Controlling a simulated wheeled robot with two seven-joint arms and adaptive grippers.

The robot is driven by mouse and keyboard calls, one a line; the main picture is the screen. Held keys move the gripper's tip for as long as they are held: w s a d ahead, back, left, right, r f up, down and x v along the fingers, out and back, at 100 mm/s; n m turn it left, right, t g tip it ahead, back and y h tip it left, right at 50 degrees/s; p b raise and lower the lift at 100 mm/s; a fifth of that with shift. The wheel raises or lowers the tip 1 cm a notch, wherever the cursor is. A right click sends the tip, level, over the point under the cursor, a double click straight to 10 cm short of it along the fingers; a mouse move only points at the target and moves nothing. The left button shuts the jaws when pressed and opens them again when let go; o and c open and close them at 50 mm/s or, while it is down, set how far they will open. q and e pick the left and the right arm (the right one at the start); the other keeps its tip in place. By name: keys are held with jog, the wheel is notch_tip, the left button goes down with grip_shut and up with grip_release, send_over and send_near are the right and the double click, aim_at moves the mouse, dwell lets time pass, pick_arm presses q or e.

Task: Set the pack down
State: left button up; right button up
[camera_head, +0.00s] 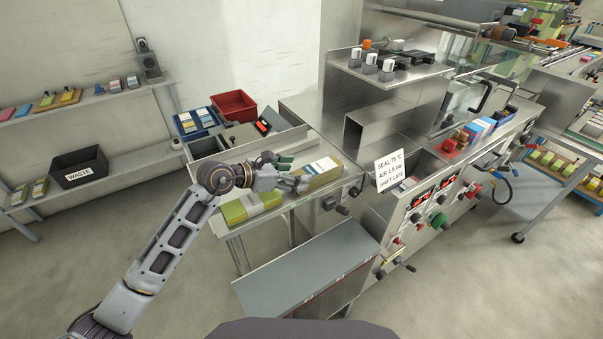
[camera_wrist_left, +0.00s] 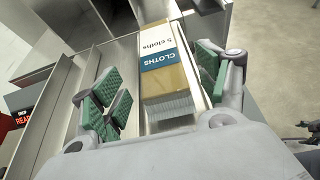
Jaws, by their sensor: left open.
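A tan cloth pack with a white and blue label (camera_head: 322,171) lies on the steel bed of the machine. In the left wrist view the pack (camera_wrist_left: 163,52) reads "5 cloths" and points away from me, its near end showing ridged folds. My left gripper (camera_head: 290,172) is open at the pack's near end. In the left wrist view its green-padded fingers (camera_wrist_left: 163,95) stand on either side of the pack, with gaps on both sides. My right gripper does not show in the head view.
A green and yellow pack (camera_head: 250,206) lies on the bed, partly under my left wrist. A blue bin (camera_head: 197,123) and a red bin (camera_head: 234,106) stand behind. A grey low surface (camera_head: 305,270) is clear in front. A sign (camera_head: 390,172) stands to the right.

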pick_arm(q)
jog(key=v, duration=0.5)
jog(key=shift+s+a+b, duration=0.1)
jog(key=shift+a+b, duration=0.05)
jog(key=shift+b, duration=0.2)
jog(key=shift+s+a+r, duration=0.2)
jog(key=shift+s+a, duration=0.1)
jog(key=shift+a, duration=0.1)
jog(key=shift+s+a+r, duration=0.15)
jog(key=shift+r, duration=0.05)
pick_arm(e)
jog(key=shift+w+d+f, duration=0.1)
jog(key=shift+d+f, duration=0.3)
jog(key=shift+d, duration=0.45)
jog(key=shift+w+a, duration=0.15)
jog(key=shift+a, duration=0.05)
